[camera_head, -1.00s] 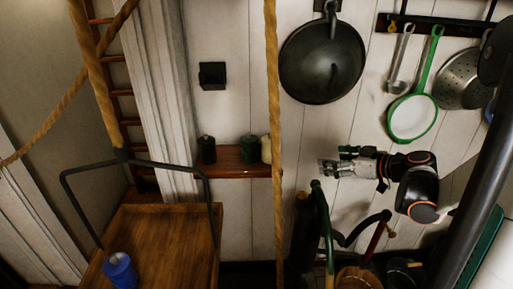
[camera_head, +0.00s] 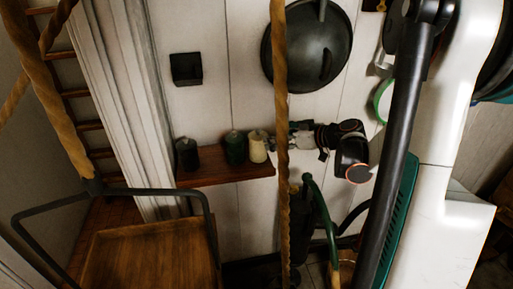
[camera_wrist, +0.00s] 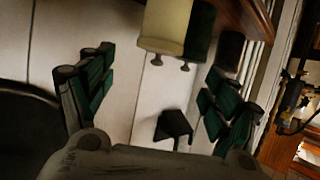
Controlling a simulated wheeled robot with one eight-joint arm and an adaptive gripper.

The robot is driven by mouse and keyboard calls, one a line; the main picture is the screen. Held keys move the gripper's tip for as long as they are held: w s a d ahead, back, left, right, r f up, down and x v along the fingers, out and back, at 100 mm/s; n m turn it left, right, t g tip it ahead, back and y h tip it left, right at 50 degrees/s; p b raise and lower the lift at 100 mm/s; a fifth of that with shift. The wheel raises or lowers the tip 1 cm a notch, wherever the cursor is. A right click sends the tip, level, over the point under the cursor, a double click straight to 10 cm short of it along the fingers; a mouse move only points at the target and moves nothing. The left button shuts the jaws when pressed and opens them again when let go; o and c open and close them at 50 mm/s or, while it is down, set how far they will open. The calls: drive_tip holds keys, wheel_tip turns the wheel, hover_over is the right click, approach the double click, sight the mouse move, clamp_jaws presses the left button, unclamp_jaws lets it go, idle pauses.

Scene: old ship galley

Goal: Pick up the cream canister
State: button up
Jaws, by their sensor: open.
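The cream canister (camera_head: 258,146) stands upright at the right end of a small wooden wall shelf (camera_head: 225,175), beside a green canister (camera_head: 234,147). My gripper (camera_head: 277,143) is just right of the cream canister in the head view, partly hidden behind a hanging rope. In the wrist view the cream canister (camera_wrist: 165,26) shows upside down at the top, beyond the open fingers of my gripper (camera_wrist: 160,95) and nearly between them. The fingers are apart with nothing between them. I cannot tell whether a finger touches the canister.
A black canister (camera_head: 187,154) stands at the shelf's left. A thick rope (camera_head: 280,80) hangs in front of the shelf's right end. A dark box (camera_head: 186,69) and a wok (camera_head: 308,45) are on the wall above. A wooden cart (camera_head: 150,255) stands below left.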

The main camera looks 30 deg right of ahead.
sight(261, 136)
drive_tip(key=x, duration=0.3)
drive_tip(key=shift+w+a+f, duration=0.1)
drive_tip(key=shift+w, duration=0.05)
drive_tip(key=b+x, duration=0.1)
drive_tip(key=x, duration=0.4)
drive_tip(key=shift+f+b, duration=0.35)
drive_tip(key=shift+b, duration=0.05)
drive_tip(key=c, duration=1.5)
drive_tip(key=shift+r, duration=0.1)
